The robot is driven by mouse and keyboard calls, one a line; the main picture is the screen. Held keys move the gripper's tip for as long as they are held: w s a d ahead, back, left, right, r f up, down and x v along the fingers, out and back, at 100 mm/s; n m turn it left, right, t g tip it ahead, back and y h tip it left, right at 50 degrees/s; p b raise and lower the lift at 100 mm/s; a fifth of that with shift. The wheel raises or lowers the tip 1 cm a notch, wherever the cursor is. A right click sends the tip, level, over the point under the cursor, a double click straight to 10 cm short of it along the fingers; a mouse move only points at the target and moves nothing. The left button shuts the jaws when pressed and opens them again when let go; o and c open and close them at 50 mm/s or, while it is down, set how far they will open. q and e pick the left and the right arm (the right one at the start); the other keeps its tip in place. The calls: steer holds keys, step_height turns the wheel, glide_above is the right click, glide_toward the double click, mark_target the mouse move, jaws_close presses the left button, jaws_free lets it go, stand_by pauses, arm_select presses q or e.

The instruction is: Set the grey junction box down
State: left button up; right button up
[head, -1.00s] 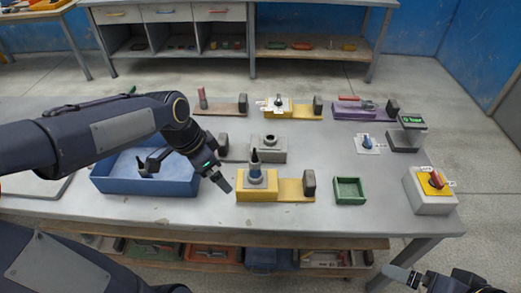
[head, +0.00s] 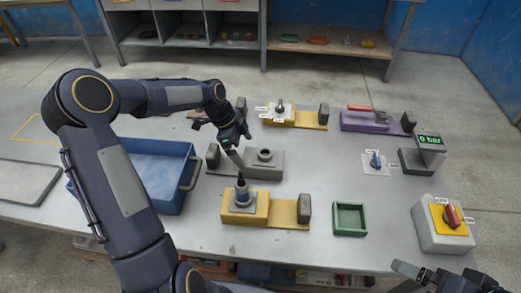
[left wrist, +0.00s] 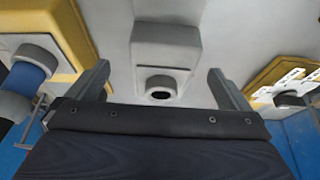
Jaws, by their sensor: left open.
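A grey box with a round, dark-holed collar (head: 264,164) stands on the table near the middle. It looks like the junction box, though the red-switched box is grey too. In the left wrist view the grey box (left wrist: 165,55) lies ahead between the fingers, with its collar nearest the palm. My left gripper (head: 238,158) is open and empty at the left side of this box; the head view does not settle whether it touches. Its two spread fingers show in the left wrist view (left wrist: 160,85). My right gripper (head: 415,272) shows only partly at the lower right edge.
A yellow fixture (head: 285,213) with a dark-tipped plug stands in front. A blue tray (head: 165,165) is left, a green tray (head: 349,220) front right. A grey box with red switch (head: 430,236) stands right. Another yellow fixture (head: 310,119) and a purple one (head: 375,123) are behind.

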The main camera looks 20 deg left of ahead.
mark_target(250, 156)
arm_select(q)
steer(key=shift+w+x, duration=0.25)
steer(key=shift+x, duration=0.9)
steer(key=p+x, duration=0.1)
steer(key=x, duration=0.4)
steer(key=shift+w+f, duration=0.1)
steer(key=shift+f, duration=0.2)
steer(key=c, duration=1.1)
